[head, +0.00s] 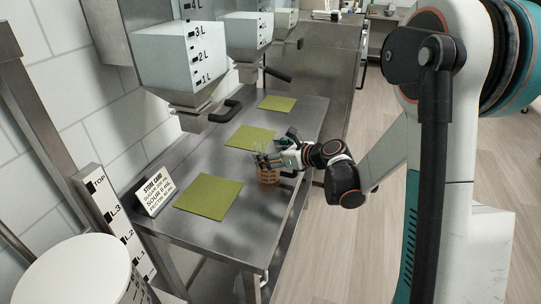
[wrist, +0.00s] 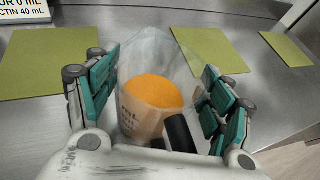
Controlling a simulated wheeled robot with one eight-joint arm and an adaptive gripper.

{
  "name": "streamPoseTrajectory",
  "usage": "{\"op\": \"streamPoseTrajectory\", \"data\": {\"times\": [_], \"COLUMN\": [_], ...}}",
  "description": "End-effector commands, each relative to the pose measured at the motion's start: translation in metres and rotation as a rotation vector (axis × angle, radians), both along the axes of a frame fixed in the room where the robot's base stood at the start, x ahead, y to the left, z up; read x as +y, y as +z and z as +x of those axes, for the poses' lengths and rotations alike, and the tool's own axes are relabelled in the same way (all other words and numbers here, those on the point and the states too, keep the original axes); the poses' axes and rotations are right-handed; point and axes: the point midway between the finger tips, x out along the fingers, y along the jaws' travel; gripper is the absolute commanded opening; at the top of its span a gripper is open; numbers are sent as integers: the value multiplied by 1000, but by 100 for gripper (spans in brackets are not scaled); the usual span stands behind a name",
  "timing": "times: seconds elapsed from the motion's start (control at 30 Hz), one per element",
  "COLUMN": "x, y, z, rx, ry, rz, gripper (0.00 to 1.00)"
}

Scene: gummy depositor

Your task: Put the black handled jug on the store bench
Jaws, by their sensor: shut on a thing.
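The jug (wrist: 128,112) is clear, with dark markings, a black handle (wrist: 180,133) and orange contents. It sits between the teal-padded fingers of my gripper (wrist: 155,75) in the wrist view. In the head view my gripper (head: 279,153) is shut on the jug (head: 268,176) near the front edge of the steel bench (head: 235,235). The jug looks roughly upright. I cannot tell whether its base touches the bench top. My fingers and wrist partly hide it in the head view.
Green mats (head: 208,199), (head: 250,138) and (head: 277,103) lie along the bench. A store card (head: 155,193) stands at its left end. Hoppers with litre marks (head: 180,60) hang above, with a black-handled valve (head: 225,111). Clear floor lies right of the bench.

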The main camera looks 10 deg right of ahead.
Motion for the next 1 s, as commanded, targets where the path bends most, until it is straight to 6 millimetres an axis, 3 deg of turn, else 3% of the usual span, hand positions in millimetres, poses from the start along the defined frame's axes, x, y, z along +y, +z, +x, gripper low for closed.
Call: {"op": "streamPoseTrajectory", "data": {"times": [0.27,0.3,0.37,0.87,1.0], "x": [0,0,0,0,-10], "y": [-2,-2,-1,2,10], "z": [0,0,0,0,-13], "rx": [-1,0,0,0,1], "ry": [0,0,0,0,-2], "rz": [1,0,0,0,0], "gripper": [31,79,92,94,94]}}
